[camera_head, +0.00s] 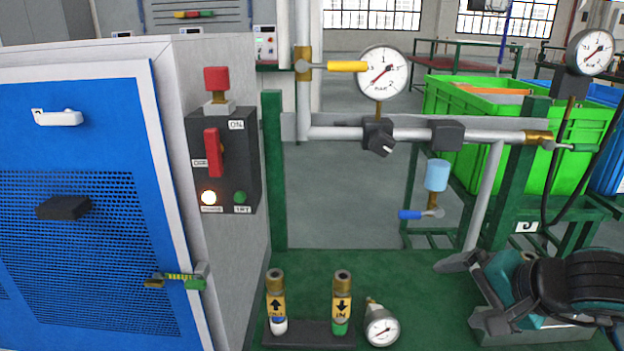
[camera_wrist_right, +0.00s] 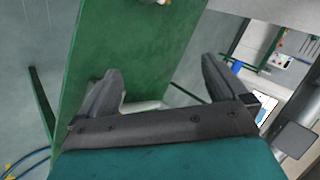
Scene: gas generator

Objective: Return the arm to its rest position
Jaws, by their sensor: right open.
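My right gripper (camera_head: 470,290) is at the lower right of the head view, with its dark arm coming in from the right edge. It is open, and nothing shows between its fingers. My left gripper and left arm are not in view.
Grey pipes (camera_head: 345,133) with a gauge (camera_head: 383,74) stand behind the green bench (camera_head: 420,300). Two labelled cylinders and a small gauge (camera_head: 381,328) stand at the bench's front. A blue-doored cabinet (camera_head: 90,110) fills the left. Green crates (camera_head: 540,140) stand at the back right.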

